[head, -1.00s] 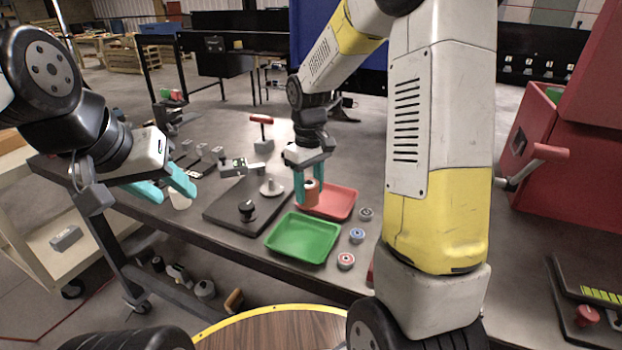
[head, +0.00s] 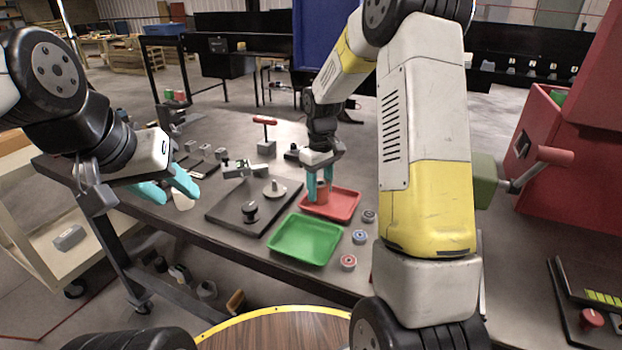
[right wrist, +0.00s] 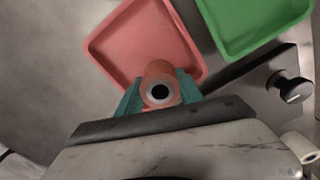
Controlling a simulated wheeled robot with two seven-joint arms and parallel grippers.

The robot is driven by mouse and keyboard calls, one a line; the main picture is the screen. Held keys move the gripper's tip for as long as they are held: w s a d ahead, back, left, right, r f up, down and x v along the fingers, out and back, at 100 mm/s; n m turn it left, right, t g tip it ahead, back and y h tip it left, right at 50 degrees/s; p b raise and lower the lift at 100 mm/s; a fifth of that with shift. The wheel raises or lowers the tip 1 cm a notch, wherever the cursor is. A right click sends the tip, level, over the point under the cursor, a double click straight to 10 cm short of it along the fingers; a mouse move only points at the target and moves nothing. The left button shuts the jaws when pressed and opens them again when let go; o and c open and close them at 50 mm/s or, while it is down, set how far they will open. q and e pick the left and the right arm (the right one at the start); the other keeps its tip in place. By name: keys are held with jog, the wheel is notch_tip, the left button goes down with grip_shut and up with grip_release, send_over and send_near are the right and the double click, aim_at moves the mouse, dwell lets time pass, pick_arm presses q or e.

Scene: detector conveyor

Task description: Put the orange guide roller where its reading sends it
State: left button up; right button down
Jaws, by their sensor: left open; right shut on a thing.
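The orange guide roller (head: 322,193) is upright between the fingers of my right gripper (head: 319,190), which is shut on it. In the right wrist view the roller (right wrist: 160,88) shows its pale end ring and dark bore, with teal fingers on both sides. The roller is over the near-left part of the red tray (head: 343,205); whether it touches the tray floor I cannot tell. The red tray (right wrist: 143,40) looks otherwise empty. The green tray (head: 304,240) is empty, nearer to me.
A dark plate with a black knob (head: 250,211) and a pale round post (head: 274,188) lies left of the trays. Several small rollers (head: 360,237) stand right of the trays. A red-handled device (head: 265,130) stands behind. A red cabinet (head: 550,150) is at far right.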

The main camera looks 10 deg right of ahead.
jog(key=shift+f, duration=0.15)
jog(key=c, duration=0.8)
grip_release()
jog(key=shift+o, duration=0.2)
notch_tip(320, 180, up, 12)
jog(key=s+r+m+t+y, duration=0.1)
jog(key=s+r+m+t, duration=0.2)
jog(key=s+r, duration=0.75)
jog(key=s+f+m+t+y, duration=0.1)
jog(key=s+f+m+t, duration=0.1)
jog(key=s, duration=1.3)
jog(key=shift+a+m+t, duration=0.2)
jog(key=shift+m+t, duration=0.3)
jog(key=shift+t, duration=0.1)
